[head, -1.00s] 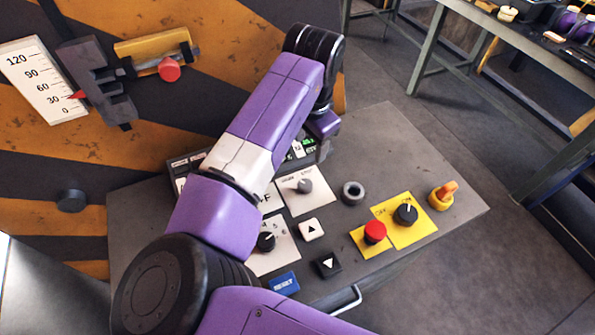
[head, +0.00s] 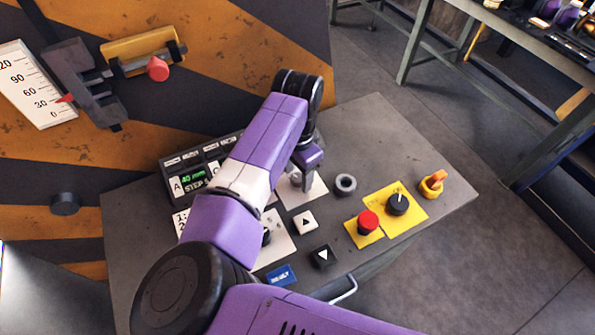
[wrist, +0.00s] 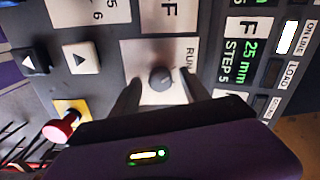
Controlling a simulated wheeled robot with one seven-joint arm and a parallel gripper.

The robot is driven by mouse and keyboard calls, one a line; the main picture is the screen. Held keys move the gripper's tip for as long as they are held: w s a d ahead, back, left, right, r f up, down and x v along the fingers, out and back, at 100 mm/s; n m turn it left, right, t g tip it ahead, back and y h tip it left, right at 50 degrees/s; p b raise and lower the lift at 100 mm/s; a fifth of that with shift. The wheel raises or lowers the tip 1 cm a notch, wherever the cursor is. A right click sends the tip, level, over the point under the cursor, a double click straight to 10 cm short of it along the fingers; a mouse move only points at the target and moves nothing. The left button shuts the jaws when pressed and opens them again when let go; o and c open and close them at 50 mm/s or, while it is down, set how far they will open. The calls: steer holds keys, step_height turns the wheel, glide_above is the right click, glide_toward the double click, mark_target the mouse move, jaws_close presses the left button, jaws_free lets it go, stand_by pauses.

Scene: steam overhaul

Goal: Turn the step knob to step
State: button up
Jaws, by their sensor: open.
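The step knob (wrist: 161,79) is a small round grey knob on a white plate (wrist: 128,62) in the wrist view. The word RUN shows to the right of it; the other label is hidden. A pale mark on the knob seems to lean towards RUN. My gripper (wrist: 159,82) is open, one dark finger on each side of the knob, with gaps visible between. I cannot tell how far down the fingers reach. In the head view my gripper (head: 306,180) points down over the plate and hides part of the knob.
A black knob (head: 397,204) sits on yellow. A display panel (head: 190,178) stands behind.

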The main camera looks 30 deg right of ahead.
jaws_close()
steer(key=shift+m, duration=0.4)
steer(key=m+b, duration=0.1)
steer(key=m, duration=0.3)
steer(key=shift+m, duration=0.4)
steer(key=m+b, duration=0.2)
steer(key=m, duration=0.4)
steer(key=shift+w, duration=0.1)
steer(key=shift+m, duration=0.3)
jaws_free()
